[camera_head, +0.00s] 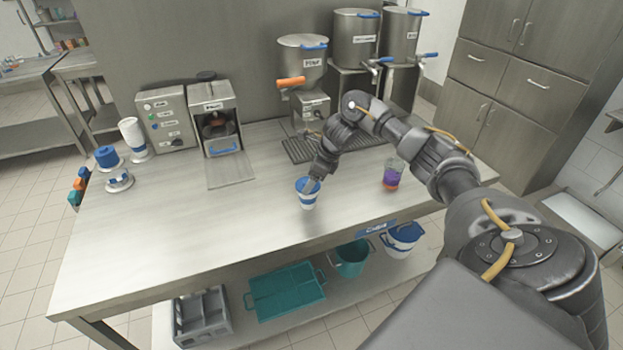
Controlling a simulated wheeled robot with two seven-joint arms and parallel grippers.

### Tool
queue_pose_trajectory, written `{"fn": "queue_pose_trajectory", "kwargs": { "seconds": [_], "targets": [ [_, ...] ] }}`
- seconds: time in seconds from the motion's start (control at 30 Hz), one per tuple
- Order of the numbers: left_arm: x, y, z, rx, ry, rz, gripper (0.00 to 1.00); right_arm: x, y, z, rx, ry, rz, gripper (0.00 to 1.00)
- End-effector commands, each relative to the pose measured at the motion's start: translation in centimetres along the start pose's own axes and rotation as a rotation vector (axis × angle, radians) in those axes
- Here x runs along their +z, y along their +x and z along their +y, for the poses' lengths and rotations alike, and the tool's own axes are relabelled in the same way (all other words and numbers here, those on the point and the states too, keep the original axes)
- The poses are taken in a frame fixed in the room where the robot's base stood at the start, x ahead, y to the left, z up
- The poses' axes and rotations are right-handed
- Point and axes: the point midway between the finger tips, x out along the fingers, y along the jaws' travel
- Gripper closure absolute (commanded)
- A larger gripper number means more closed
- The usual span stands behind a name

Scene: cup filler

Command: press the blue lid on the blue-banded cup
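The blue-banded cup (307,201) stands upright on the steel table near its front edge. It is white with a blue band. Blue shows at its top, but I cannot tell whether this is a lid on the rim or the inside of the cup. My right gripper (312,186) reaches down to the cup's top from behind and covers part of it. It is too small to tell whether its fingers are open or shut, or whether they touch the cup. A blue stack (107,157), perhaps lids, stands at the table's left end. My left gripper is out of view.
A clear cup with purple and orange contents (391,175) stands to the right, close to my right arm. Dispensers (304,70), a sealing machine (218,120) and a white cup stack (132,136) stand behind. The table's left front (190,225) is clear.

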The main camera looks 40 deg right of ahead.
Motion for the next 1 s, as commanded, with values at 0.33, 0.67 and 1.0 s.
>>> {"fn": "queue_pose_trajectory", "kwargs": {
  "seconds": [0.33,0.67,1.0],
  "targets": [
    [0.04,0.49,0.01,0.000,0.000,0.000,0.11,-0.21,0.46,0.00,0.000,0.000,0.000,0.52],
    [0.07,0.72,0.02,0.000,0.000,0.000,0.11,-0.33,0.72,0.01,0.000,0.000,0.001,0.53],
    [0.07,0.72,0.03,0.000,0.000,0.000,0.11,-0.32,0.72,0.01,0.000,0.000,0.001,0.07]
  ]
}}
